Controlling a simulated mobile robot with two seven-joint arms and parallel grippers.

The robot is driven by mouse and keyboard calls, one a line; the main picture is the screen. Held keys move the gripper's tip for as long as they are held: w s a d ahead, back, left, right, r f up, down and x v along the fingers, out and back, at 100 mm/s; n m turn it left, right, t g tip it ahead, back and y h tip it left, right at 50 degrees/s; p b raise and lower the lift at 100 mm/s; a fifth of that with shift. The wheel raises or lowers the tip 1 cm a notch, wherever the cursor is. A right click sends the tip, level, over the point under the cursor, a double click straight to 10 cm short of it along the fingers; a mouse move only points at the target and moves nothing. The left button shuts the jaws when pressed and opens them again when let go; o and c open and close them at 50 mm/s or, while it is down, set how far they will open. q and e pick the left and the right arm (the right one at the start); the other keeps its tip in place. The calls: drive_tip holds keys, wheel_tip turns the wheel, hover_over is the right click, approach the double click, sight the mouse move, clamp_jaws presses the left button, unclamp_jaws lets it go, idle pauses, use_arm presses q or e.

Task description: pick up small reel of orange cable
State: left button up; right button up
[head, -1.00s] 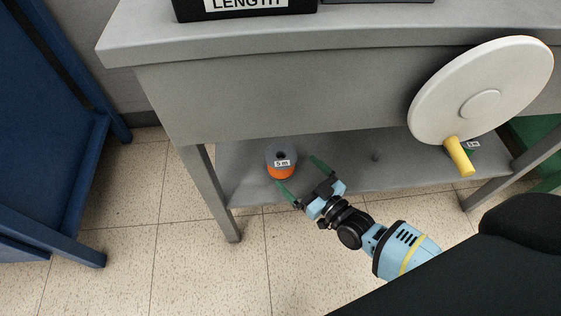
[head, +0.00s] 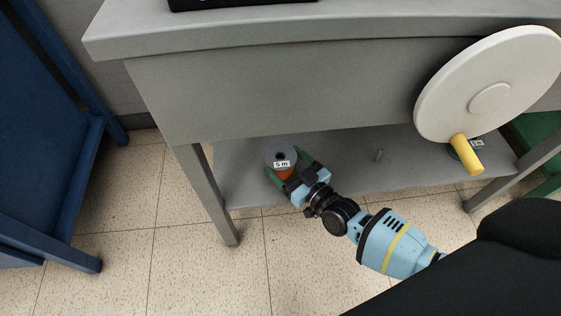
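The small reel of orange cable (head: 281,160) stands on the lower shelf at its left part. It has a grey top flange, a "5 m" label and orange cable below. My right gripper (head: 287,168) reaches in from the lower right, with its green fingers on both sides of the reel. The fingers are spread around it; I cannot tell whether they touch it. The gripper body hides the lower front of the reel. My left gripper is not in view.
The grey bench top (head: 330,24) overhangs the lower shelf (head: 345,171). A large white disc with a yellow handle (head: 490,85) stands out at the right. A bench leg (head: 209,195) stands left.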

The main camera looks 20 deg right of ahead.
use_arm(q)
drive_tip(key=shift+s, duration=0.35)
use_arm(e)
drive_tip(key=c, duration=0.6)
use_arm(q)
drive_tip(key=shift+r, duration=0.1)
use_arm(e)
drive_tip(key=shift+r, duration=0.15)
drive_tip(key=shift+c, duration=0.2)
use_arm(q)
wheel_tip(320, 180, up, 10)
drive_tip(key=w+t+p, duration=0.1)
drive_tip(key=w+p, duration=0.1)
drive_tip(key=p, duration=0.7)
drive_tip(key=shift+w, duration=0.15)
use_arm(e)
wheel_tip(320, 180, up, 18)
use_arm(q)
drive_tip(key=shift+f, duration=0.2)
